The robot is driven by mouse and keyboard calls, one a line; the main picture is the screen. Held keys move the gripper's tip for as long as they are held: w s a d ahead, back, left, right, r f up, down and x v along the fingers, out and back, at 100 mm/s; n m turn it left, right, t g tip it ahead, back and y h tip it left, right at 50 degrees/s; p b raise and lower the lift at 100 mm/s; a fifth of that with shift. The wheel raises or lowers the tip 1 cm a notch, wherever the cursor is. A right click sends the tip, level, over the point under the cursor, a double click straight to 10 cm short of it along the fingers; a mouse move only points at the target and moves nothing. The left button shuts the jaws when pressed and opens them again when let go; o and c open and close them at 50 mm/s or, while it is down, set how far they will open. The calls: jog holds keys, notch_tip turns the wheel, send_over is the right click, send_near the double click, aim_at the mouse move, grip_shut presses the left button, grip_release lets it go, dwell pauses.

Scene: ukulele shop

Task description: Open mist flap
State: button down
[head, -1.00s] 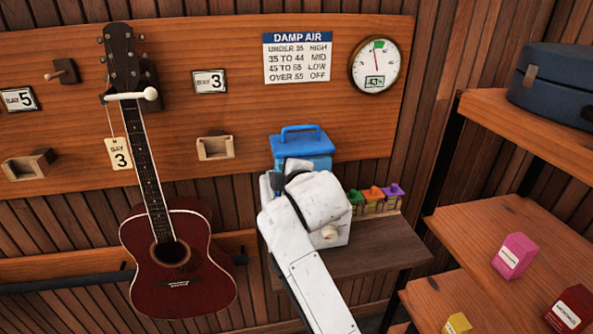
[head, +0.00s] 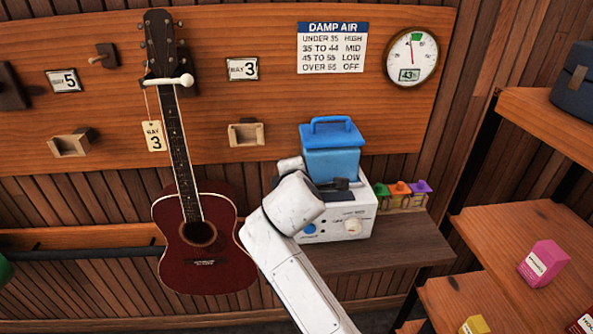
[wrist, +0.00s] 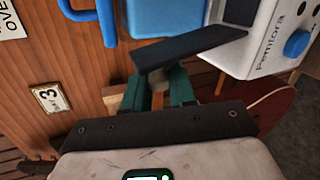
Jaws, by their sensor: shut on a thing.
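The humidifier, a white box (head: 361,224) with a blue tank (head: 332,163) and handle on top, stands on a dark wooden shelf. The mist flap, a dark flat plate (wrist: 190,46), shows in the wrist view between the tank (wrist: 162,18) and my gripper. My gripper (wrist: 164,80) has dark green fingers closed on the near edge of the flap; the exact contact is hard to see. The plate stands tilted out from the white body (wrist: 252,50). In the head view my white wrist hides most of the fingers at the unit's left side.
A red guitar (head: 205,245) hangs close left of my arm. The gauge (head: 411,56) reads about 43.

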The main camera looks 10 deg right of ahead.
jog(key=shift+a, duration=0.1)
jog(key=c, duration=1)
grip_release()
jog(key=b+v, duration=0.1)
jog(key=v, duration=0.9)
jog(key=shift+s+r, duration=0.2)
jog(key=shift+s, duration=0.15)
